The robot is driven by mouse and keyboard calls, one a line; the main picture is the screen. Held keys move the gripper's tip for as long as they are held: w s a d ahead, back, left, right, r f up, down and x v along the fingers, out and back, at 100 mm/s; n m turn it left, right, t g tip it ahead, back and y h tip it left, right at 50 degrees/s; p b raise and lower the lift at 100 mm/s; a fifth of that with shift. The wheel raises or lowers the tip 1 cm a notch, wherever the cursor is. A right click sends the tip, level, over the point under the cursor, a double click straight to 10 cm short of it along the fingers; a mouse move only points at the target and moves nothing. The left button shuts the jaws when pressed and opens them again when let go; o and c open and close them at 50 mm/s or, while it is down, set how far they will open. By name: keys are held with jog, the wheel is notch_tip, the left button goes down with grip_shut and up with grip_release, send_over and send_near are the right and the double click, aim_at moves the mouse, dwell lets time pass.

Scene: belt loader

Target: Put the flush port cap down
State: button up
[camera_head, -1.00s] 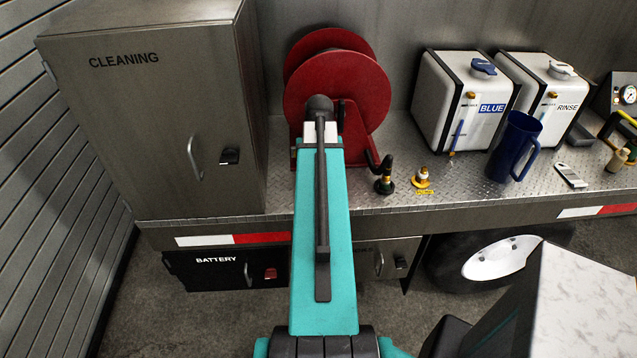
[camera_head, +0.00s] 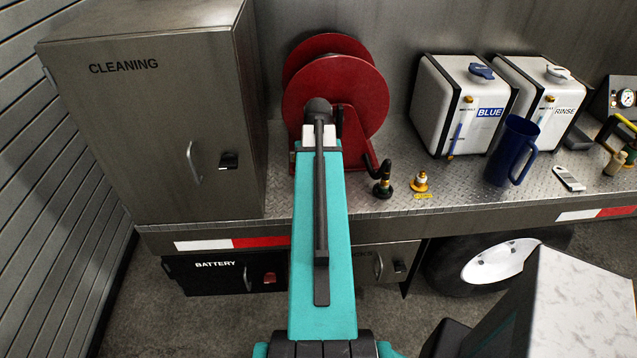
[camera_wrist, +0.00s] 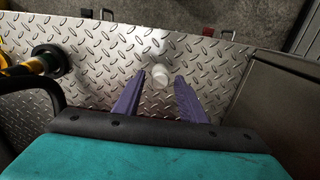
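A small white cap (camera_wrist: 160,75), which I take to be the flush port cap, shows on the diamond-plate deck (camera_wrist: 105,60) in the wrist view. My gripper (camera_wrist: 160,77) has two purple fingers spread apart, with the cap between and just beyond their tips. A gap shows on each side of the cap, so the fingers do not grip it. The cap appears to rest on the deck. In the head view my own arm hides the gripper and the cap.
A red hose reel (camera_head: 352,95) stands at the back of the deck, with a grey CLEANING cabinet (camera_head: 150,130) to its left. A black-and-green fitting (camera_head: 383,180) and a brass fitting with a yellow tag (camera_head: 420,182) stand to the right. A blue jug (camera_head: 512,150) is farther right.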

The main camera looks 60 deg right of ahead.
notch_tip(320, 180, up, 11)
jog(key=p, duration=0.4)
jog(key=shift+r+p, duration=0.15)
jog(key=shift+p, duration=0.25)
dwell(0.8)
